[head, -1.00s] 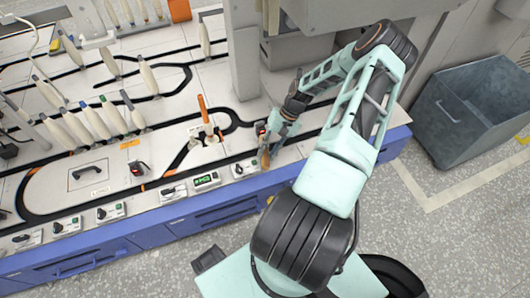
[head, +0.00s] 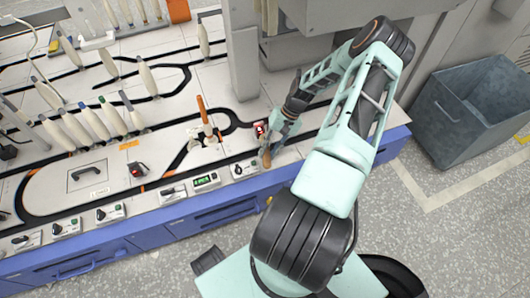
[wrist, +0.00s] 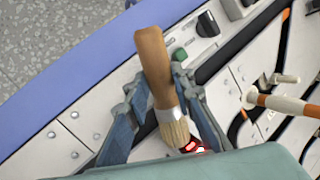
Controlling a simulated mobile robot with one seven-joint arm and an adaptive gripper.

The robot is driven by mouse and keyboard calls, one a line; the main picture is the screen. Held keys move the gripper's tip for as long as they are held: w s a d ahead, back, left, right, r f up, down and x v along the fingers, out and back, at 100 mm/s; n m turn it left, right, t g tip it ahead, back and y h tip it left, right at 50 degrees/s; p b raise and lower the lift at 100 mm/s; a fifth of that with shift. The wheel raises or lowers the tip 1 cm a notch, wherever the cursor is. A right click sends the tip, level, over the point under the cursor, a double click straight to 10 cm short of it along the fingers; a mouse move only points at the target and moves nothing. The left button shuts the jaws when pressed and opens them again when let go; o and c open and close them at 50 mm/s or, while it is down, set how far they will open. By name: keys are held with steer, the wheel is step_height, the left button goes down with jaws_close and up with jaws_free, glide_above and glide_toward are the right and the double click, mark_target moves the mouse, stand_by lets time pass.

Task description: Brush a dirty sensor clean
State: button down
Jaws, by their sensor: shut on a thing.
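My gripper (head: 267,153) is shut on a brush (wrist: 156,65), with one finger on each side of its wooden handle in the wrist view. The brush has a metal ferrule and pale bristles (wrist: 177,132) that point to the bottom of the wrist view. A small dark sensor with a red lit face (wrist: 192,147) shows at the bristle tips, partly hidden by my own wrist. I cannot tell whether the bristles touch it. In the head view this sensor (head: 261,129) sits just behind my gripper. A second dark sensor with red (head: 137,169) stands further left on the table.
The pale worktable (head: 60,185) has black tracks with several upright white bobbins. An orange-handled tool (head: 202,108) stands left of my gripper. Switch boxes and a green display (head: 206,180) line the front edge. A grey column (head: 243,65) rises behind; a grey bin (head: 465,110) stands right.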

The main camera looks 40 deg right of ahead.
steer(key=shift+w+a+f, duration=0.15)
steer(key=shift+a+f, duration=0.05)
steer(key=shift+a, duration=0.3)
steer(key=shift+w+a+f, duration=0.15)
steer(key=shift+a, duration=0.35)
steer(key=shift+s+d+r, duration=0.1)
steer(key=shift+s+d, duration=0.1)
steer(key=shift+d, duration=0.35)
steer(key=shift+s+d+r, duration=0.1)
steer(key=shift+s+d, duration=0.1)
steer(key=shift+d, duration=0.3)
steer(key=shift+s+a+r+p, duration=0.15)
steer(key=shift+s+p, duration=0.15)
steer(key=shift+s, duration=0.2)
steer(key=shift+s+a+p, duration=0.1)
steer(key=shift+s+p, duration=0.15)
steer(key=shift+s, duration=0.25)
steer(key=shift+s+a+p, duration=0.25)
steer(key=shift+s+p, duration=0.1)
steer(key=shift+s, duration=0.65)
steer(key=shift+s+a+p, duration=0.2)
steer(key=shift+s+p, duration=0.15)
steer(key=shift+s, duration=0.6)
steer(key=shift+s+a+p, duration=0.2)
steer(key=shift+s+p, duration=0.05)
steer(key=shift+s, duration=0.5)
steer(key=shift+s+a+p, duration=0.15)
steer(key=shift+s+p, duration=0.1)
steer(key=shift+s, duration=0.5)
